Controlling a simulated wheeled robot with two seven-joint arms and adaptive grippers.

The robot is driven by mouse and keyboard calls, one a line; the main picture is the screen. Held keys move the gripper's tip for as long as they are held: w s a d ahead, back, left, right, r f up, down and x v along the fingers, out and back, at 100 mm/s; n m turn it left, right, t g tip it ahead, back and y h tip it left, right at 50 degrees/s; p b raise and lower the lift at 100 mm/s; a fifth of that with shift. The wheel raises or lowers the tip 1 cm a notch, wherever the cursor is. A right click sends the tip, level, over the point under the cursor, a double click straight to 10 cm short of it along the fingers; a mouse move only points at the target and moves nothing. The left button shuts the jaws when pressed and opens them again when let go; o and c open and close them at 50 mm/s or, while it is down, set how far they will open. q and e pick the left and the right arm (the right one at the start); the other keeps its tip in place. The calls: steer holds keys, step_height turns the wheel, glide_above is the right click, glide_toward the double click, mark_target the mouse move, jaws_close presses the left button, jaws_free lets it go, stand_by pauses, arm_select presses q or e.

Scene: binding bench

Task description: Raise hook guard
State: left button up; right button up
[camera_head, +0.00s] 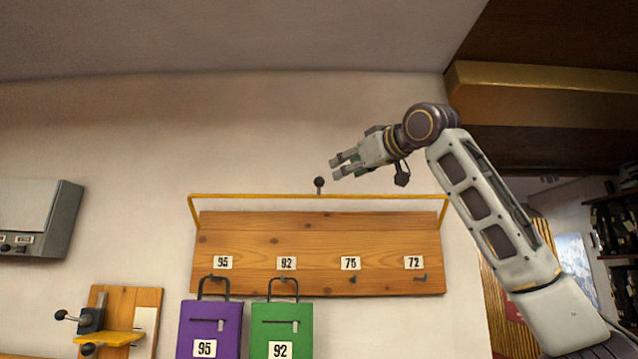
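The hook guard (270,196) is a thin yellow bar along the top of a wooden hook board (320,240), with short side arms at both ends. A black ball knob (319,182) stands up from the middle of the bar. My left gripper is not in view.
A purple bag (210,325) tagged 95 and a green bag (282,325) tagged 92 hang from the two left hooks. The two right hooks are empty. A grey wall box (40,215) and a wooden clamp fixture (120,315) are at left.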

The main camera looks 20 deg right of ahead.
mark_target(323, 179)
steer(key=shift+w, duration=0.1)
steer(key=p+x, duration=0.4)
steer(key=x, duration=0.7)
steer(key=shift+w+a+r, duration=0.1)
steer(key=shift+w, duration=0.15)
steer(key=shift+p+x, duration=0.55)
steer(key=shift+x, duration=0.5)
jaws_close()
